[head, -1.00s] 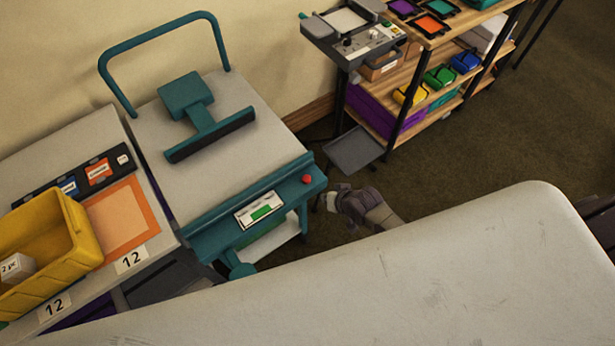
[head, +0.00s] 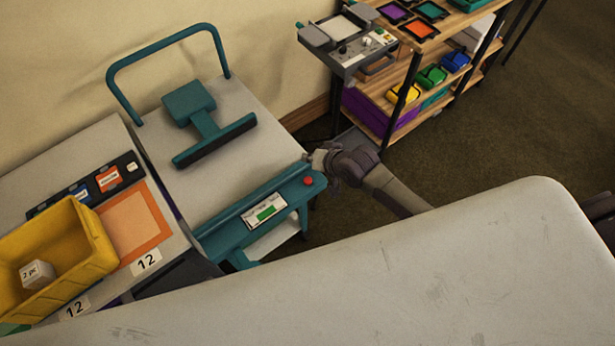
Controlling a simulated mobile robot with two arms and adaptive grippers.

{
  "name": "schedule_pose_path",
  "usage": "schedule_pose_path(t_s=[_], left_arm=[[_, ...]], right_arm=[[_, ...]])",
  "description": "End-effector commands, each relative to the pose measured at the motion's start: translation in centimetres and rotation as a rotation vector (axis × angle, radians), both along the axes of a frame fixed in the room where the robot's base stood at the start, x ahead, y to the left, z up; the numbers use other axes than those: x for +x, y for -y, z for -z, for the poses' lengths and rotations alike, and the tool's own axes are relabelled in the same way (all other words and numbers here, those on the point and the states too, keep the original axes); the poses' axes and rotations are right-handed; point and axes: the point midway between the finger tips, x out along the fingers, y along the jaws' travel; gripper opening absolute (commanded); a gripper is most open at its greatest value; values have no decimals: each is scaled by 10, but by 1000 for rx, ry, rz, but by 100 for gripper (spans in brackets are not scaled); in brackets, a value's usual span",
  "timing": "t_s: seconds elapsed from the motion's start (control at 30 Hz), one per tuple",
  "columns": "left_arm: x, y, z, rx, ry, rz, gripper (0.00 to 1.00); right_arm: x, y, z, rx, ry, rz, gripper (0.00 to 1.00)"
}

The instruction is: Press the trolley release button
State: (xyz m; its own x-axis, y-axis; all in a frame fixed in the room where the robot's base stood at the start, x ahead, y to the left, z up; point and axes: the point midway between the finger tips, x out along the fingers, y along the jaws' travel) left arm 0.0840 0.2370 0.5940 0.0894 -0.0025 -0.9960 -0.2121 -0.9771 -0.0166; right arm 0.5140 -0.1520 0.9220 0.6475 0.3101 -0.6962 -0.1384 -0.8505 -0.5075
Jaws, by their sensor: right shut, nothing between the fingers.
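The trolley (head: 230,160) has a grey top, a teal frame and a teal push handle, and stands left of centre. Its red release button (head: 308,181) is on the right end of the teal front panel (head: 235,225), beside a white label with a green patch. My right gripper (head: 312,158) is shut and empty. In the picture it is just above and right of the button, near the trolley's right front corner. I see no contact with the button, and the height between them is hard to judge. My left gripper is not in view.
A teal T-shaped piece (head: 205,125) lies on the trolley top. A side table with a yellow bin (head: 85,265) adjoins the trolley on the left. A shelf rack (head: 430,70) and a control stand (head: 350,40) are at the back. Open carpet (head: 500,130) lies to the right.

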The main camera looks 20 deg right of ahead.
Motion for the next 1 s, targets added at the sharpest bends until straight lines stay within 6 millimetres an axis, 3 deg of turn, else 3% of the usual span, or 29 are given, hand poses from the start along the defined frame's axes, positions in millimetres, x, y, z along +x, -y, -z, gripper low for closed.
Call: schedule_pose_path(t_s=[0.47, 0.9, 1.0], left_arm=[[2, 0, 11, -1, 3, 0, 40], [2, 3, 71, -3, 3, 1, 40], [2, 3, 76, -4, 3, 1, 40]], right_arm=[[0, 0, 12, -1, -1, -1, 0], [-1, 0, 69, -2, 0, -1, 0], [-1, 0, 79, -2, -2, -1, 0]])
